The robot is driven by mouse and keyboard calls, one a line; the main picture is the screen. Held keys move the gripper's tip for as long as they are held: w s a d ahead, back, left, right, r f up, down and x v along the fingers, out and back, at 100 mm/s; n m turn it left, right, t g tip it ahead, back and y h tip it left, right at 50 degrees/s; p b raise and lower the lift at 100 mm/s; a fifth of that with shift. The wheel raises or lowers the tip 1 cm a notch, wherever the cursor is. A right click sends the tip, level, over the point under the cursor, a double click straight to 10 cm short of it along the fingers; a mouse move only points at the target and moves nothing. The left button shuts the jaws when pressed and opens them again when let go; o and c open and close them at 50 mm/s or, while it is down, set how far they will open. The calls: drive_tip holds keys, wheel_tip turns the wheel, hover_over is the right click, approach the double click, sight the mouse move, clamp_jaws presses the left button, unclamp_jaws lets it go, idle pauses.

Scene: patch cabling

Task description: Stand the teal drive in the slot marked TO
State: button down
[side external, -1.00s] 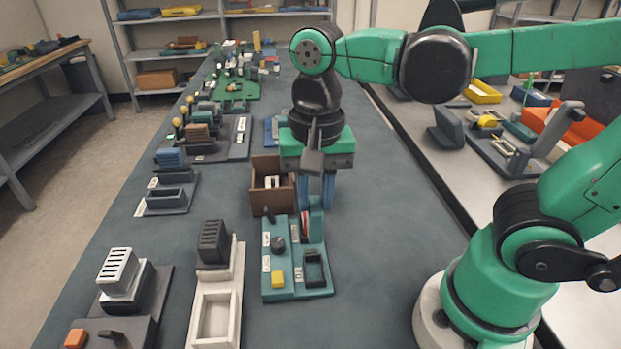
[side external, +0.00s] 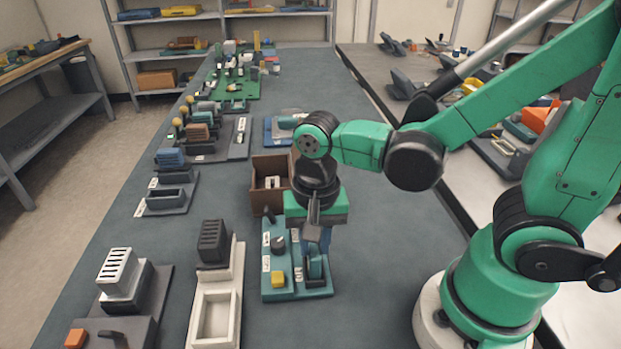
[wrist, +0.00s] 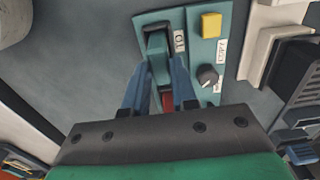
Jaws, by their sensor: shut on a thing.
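The teal drive (side external: 315,268) is upright between the blue fingers of my gripper (side external: 316,254), which is shut on it. In the wrist view the drive (wrist: 156,44) shows between the fingertips (wrist: 161,64), beside the label TO. Its lower end is at the dark-framed slot marked TO, at the front right of the teal panel (side external: 297,292). The frame hides its foot, so I cannot tell how deep it sits. A red patch (wrist: 168,101) shows on the panel behind the drive, between the fingers.
The panel also carries a yellow block (side external: 278,279) and a black knob (side external: 278,243), left of the slot. A brown open box (side external: 268,182) stands behind it. A white stand with a black unit (side external: 212,242) is to the left. The bench to the right is clear.

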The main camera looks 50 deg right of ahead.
sight(315, 249)
drive_tip(key=c, duration=0.7)
unclamp_jaws()
drive_tip(key=shift+f, duration=0.1)
wheel_tip(315, 249, up, 12)
drive_tip(key=w+d+f+n+t, duration=0.3)
drive_tip(key=d+f+n+t, duration=0.1)
drive_tip(key=n+t, duration=0.3)
drive_tip(key=shift+w+d+n, duration=0.4)
drive_tip(key=shift+d+n, duration=0.4)
drive_tip(key=shift+n, duration=0.2)
